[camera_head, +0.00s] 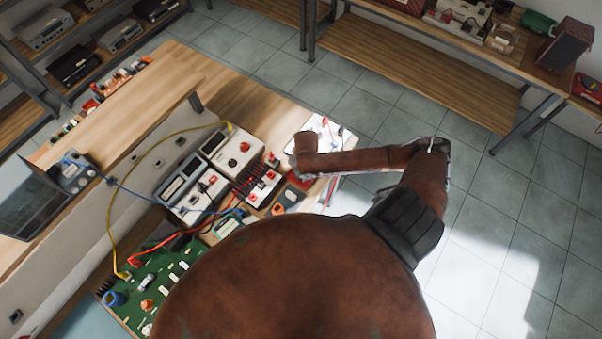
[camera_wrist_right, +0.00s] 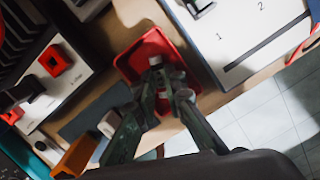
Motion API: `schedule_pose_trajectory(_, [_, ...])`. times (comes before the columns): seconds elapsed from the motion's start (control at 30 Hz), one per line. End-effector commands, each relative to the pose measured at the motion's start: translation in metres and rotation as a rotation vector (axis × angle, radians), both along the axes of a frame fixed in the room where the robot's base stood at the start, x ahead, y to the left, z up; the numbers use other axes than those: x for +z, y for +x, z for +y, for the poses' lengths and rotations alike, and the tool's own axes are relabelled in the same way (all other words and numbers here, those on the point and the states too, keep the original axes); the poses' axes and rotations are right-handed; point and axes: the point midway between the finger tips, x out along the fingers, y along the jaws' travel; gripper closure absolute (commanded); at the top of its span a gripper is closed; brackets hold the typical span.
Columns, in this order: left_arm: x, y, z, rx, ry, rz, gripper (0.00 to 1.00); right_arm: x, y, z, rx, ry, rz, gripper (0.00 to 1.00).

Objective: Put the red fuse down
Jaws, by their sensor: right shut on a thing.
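My right gripper (camera_wrist_right: 170,82) is seen from the wrist, its two dark green fingers closed together over a small red tray (camera_wrist_right: 133,60). Between the fingers a little red and silver shows, which looks like the red fuse (camera_wrist_right: 162,97); most of it is hidden by the fingers. I cannot tell whether it touches the tray floor. In the head view my right arm reaches over the far right end of the bench, and its gripper is hidden beneath it. My left gripper is in neither view.
A white panel marked 1 and 2 (camera_wrist_right: 238,32) lies right of the tray. A white unit with a red knob (camera_wrist_right: 57,62) and an orange box (camera_wrist_right: 75,157) stand left. In the head view, instruments, cables and a green board (camera_head: 130,310) crowd the bench.

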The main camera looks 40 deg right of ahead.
Motion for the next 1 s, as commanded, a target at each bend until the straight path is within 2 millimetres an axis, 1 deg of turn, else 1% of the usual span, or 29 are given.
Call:
schedule_pose_trajectory(0.33, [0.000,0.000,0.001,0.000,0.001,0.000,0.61,-0.003,0.000,0.000,0.000,-0.001,-0.001,1.00])
schedule_pose_trajectory(0.37, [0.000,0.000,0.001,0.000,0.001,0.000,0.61,-0.004,0.000,0.000,0.000,-0.001,-0.001,0.89])
schedule_pose_trajectory(0.47, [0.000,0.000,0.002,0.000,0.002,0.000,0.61,-0.003,0.000,0.000,0.000,-0.001,-0.001,0.82])
schedule_pose_trajectory(0.77, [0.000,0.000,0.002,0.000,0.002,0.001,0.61,-0.001,0.000,0.000,0.000,0.000,-0.001,0.82])
schedule_pose_trajectory(0.87, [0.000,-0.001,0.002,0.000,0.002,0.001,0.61,0.007,0.000,0.000,0.001,0.000,-0.003,0.82])
schedule_pose_trajectory(0.97, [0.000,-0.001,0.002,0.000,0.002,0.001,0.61,0.023,-0.002,-0.001,0.002,-0.003,-0.004,0.82])
schedule_pose_trajectory(1.0, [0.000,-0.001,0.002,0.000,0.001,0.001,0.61,0.031,-0.002,-0.001,0.003,-0.003,-0.005,0.82])
